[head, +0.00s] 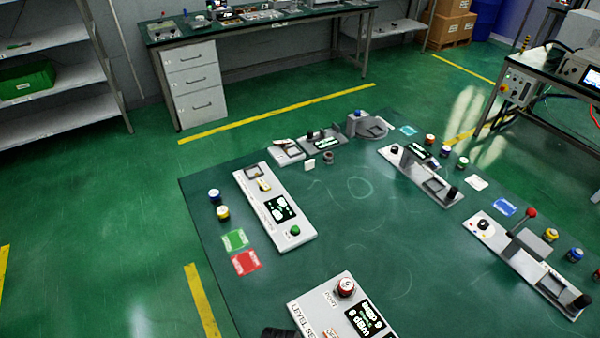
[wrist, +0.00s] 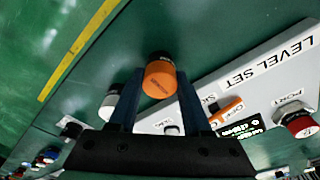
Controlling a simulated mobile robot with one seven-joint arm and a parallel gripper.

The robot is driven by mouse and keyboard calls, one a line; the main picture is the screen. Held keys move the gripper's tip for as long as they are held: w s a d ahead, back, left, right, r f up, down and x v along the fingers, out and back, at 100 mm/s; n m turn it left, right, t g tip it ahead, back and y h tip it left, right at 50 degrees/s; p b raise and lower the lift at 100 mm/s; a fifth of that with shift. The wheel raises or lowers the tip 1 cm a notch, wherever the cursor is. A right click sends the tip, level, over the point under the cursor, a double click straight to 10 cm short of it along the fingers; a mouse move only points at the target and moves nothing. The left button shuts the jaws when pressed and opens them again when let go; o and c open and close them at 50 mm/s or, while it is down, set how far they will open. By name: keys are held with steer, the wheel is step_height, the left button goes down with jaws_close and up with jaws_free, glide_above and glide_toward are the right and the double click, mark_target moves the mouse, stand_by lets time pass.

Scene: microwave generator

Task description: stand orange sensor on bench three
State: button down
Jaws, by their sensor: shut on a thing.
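The orange sensor (wrist: 160,80), a short cylinder with a dark end, shows in the wrist view. My gripper (wrist: 158,76) is shut on it, with one dark finger on each side. A light panel marked LEVEL SET (wrist: 270,68) lies behind and to the right of the sensor. The same panel (head: 329,303) is at the bottom of the head view, cut off by the edge. The orange sensor is not visible in the head view. I cannot tell which place is bench three, as no such label is readable.
A red-topped sensor (head: 344,286) sits on the LEVEL SET panel. Other panels stand on the green table: one at left (head: 252,192), one at right (head: 536,258). Blue (head: 214,196) and yellow (head: 222,212) sensors stand near the left edge. The table's middle is largely clear.

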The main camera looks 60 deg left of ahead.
steer(key=shift+f, duration=0.15)
steer(key=shift+c, duration=1.7)
jaws_free()
step_height(320, 180, up, 12)
steer(key=s+a, duration=0.1)
steer(key=shift+a, duration=0.15)
steer(key=shift+s, duration=0.1)
